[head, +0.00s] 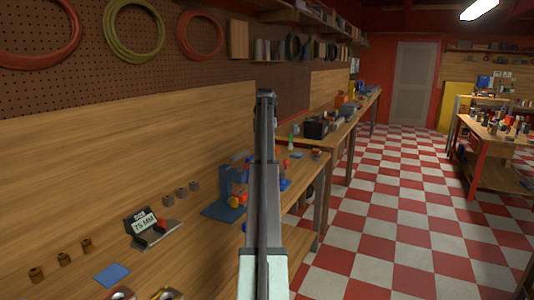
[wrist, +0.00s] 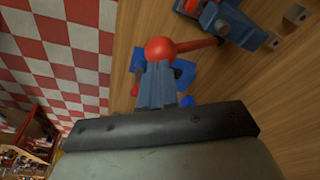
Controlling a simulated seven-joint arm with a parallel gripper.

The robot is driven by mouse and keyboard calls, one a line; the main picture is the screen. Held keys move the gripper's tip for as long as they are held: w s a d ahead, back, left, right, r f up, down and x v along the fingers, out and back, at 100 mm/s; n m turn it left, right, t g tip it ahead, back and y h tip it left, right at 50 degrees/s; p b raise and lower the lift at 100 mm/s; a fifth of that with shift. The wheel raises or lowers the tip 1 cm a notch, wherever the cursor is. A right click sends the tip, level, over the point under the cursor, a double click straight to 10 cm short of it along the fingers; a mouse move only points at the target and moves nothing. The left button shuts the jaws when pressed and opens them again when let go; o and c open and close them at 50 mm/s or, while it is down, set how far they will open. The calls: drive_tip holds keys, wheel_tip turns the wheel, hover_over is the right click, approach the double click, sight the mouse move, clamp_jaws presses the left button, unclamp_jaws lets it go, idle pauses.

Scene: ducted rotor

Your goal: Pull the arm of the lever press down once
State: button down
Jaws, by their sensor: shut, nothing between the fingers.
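The lever press (head: 230,178) is blue and stands on the bench in the head view, partly hidden by my arm. In the wrist view, part of the blue press (wrist: 233,24) is at the top right. Its red arm (wrist: 196,44) runs left from there to a round red knob (wrist: 160,48). My gripper (wrist: 157,68) is shut and empty, its fingertips close to the knob and overlapping its lower edge in the picture. I cannot tell whether they touch it. My gripper is not clearly visible in the head view.
A sign marked 75 MM (head: 144,222) and several small metal cylinders stand on the bench left of the press. A blue object (wrist: 180,66) lies below the fingers in the wrist view. A checkered floor (head: 385,215) lies open to the right.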

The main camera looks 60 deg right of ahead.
drive_tip(key=shift+w+r, duration=0.1)
drive_tip(key=shift+r, duration=0.4)
drive_tip(key=shift+r, duration=0.15)
drive_tip(key=v, duration=0.3)
drive_tip(key=d+v, duration=0.1)
drive_tip(key=v, duration=0.1)
drive_tip(key=shift+w+r, duration=0.25)
drive_tip(key=shift+r, duration=0.15)
idle(0.4)
